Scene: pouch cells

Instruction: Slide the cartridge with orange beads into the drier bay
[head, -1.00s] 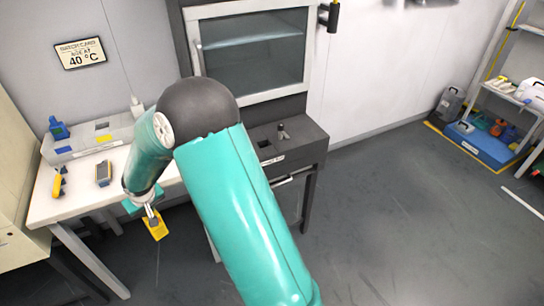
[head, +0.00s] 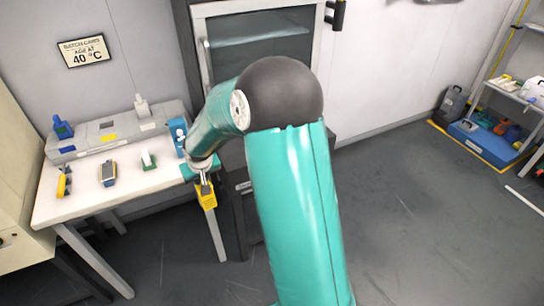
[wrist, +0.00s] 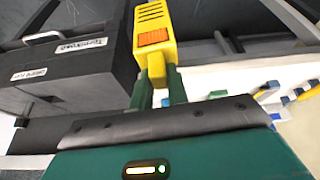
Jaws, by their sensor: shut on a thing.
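My gripper (head: 203,180) is shut on a yellow cartridge (head: 207,198), which hangs below it at the right end of the white bench. In the wrist view my gripper (wrist: 157,84) holds the same cartridge (wrist: 152,60) by its near end; an orange window and dark slots show on its face. A long grey unit (head: 130,134) at the back of the bench has a dark opening (head: 107,125) with a yellow label below it. A blue piece and a white piece stand at that unit's left and right. I cannot tell for sure which opening is the drier bay.
On the white bench (head: 85,207) stand a yellow-and-dark piece (head: 64,182), a grey-blue piece (head: 108,173), a white-and-green piece (head: 148,160) and a blue piece (head: 178,136). A dark glass-fronted cabinet (head: 262,45) stands behind my arm. A dark labelled box (wrist: 70,70) fills the wrist view's left.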

